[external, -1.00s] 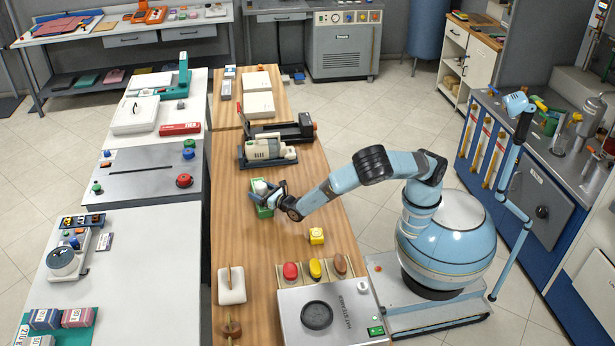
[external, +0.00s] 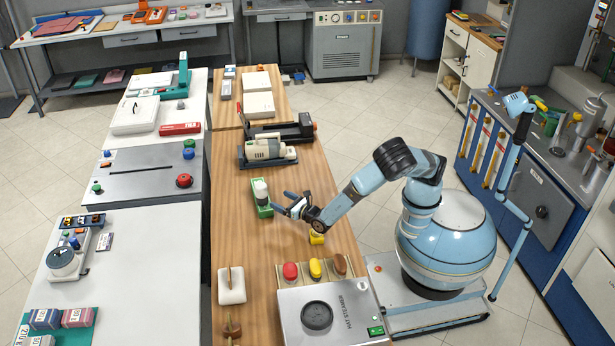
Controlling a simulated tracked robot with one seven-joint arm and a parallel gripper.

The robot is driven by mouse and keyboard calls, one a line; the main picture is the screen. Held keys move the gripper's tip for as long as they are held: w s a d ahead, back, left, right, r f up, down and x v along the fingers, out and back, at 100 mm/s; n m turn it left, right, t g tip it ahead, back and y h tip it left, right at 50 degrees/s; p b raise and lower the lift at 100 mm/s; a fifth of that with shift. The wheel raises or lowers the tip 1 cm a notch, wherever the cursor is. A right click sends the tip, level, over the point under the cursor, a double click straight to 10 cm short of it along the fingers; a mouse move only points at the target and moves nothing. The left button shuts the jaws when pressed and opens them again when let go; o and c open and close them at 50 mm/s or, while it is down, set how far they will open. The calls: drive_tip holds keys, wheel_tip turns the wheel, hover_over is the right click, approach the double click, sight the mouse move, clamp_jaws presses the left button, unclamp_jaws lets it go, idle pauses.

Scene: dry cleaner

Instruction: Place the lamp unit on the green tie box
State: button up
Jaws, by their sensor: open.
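The green tie box (external: 265,211) lies lengthwise on the wooden counter. A small pale grey-and-white piece, which looks like the lamp unit (external: 260,188), stands upright on the box's far part. It looks apart from my gripper. My gripper (external: 280,202) is open and empty just right of the box, with its fingers pointing left. The exact contact under the lamp unit is too small to make out.
A yellow block (external: 317,238) sits beside my wrist. A cream device on a dark tray (external: 243,163) stands behind the box. Red, yellow and brown pieces (external: 315,268) and a hat steamer (external: 352,304) are nearer. The counter left of the yellow block is clear.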

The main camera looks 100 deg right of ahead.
drive_tip(key=s+d+r+m+g+y, duration=0.2)
drive_tip(key=s+d+r+m+g, duration=0.35)
drive_tip(key=s+m, duration=0.3)
drive_tip(key=s+d+r+m+g+y, duration=0.1)
drive_tip(key=s+d+r+m+g, duration=0.45)
drive_tip(key=s+r+m, duration=0.35)
drive_tip(key=s+a+r+m+t+y, duration=0.1)
drive_tip(key=s+a+r+m+y, duration=0.2)
drive_tip(key=s, duration=0.4)
drive_tip(key=s+a+r+m+t+y, duration=0.1)
drive_tip(key=s+a+r+m+y, duration=0.2)
drive_tip(key=s, duration=0.5)
drive_tip(key=s+a+r+m+t+y, duration=0.1)
drive_tip(key=s+a+r+m+y, duration=0.2)
drive_tip(key=s+a+r, duration=0.2)
drive_tip(key=s+r, duration=0.1)
drive_tip(key=s, duration=0.2)
drive_tip(key=shift+t+y, duration=0.4)
